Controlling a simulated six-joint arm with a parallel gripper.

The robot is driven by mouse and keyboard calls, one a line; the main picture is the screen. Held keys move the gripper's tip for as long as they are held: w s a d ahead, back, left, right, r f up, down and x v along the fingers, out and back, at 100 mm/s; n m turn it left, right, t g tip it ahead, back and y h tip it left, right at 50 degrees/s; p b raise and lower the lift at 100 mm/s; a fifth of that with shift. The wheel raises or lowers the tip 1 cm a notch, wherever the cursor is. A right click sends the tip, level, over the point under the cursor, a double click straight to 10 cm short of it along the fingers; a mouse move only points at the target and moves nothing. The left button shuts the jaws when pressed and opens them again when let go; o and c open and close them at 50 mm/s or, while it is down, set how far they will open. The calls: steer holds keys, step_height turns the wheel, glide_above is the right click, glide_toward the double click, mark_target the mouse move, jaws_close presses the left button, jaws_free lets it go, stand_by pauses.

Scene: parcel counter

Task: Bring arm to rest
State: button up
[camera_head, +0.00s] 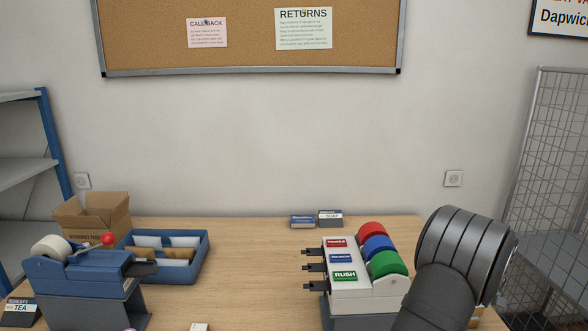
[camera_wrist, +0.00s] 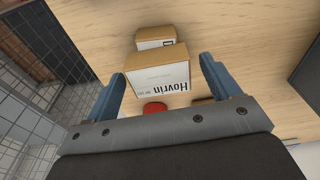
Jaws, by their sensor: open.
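My gripper (camera_wrist: 162,85) shows in the wrist view with its two blue fingers spread wide apart. A cardboard box with a white label reading "Hovrin" (camera_wrist: 160,75) shows beyond the fingers, between them in the picture; I cannot tell how far away it is. Behind it is a second, smaller box (camera_wrist: 156,37) on the wooden counter. In the head view my dark grey arm rises at the lower right, and the gripper itself is out of sight there.
The label dispenser (camera_head: 360,286) with red, blue and green rolls stands just left of my arm. A blue tape machine (camera_head: 85,266), a blue tray (camera_head: 206,262) and an open carton (camera_head: 100,226) are at left. A wire mesh rack (camera_head: 550,150) stands right. The counter's middle (camera_head: 250,270) is mostly clear.

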step_height(320, 180, up, 13)
steer(key=s, duration=0.1)
steer(key=f, duration=0.8)
steer(key=w+f, duration=0.1)
steer(key=f, duration=0.4)
step_height(320, 180, up, 5)
steer(key=shift+f, duration=0.15)
steer(key=s+d+r, duration=0.3)
steer(key=s+r, duration=0.4)
steer(key=s, duration=0.5)
steer(key=a+f+n, duration=0.3)
steer(key=a+n, duration=0.5)
steer(key=a+f+n+g+y, duration=0.1)
steer(key=a+f+n, duration=0.2)
steer(key=a+n, duration=0.5)
steer(key=shift+w+n, duration=0.3)
steer(key=shift+n, duration=0.3)
steer(key=shift+f, duration=0.1)
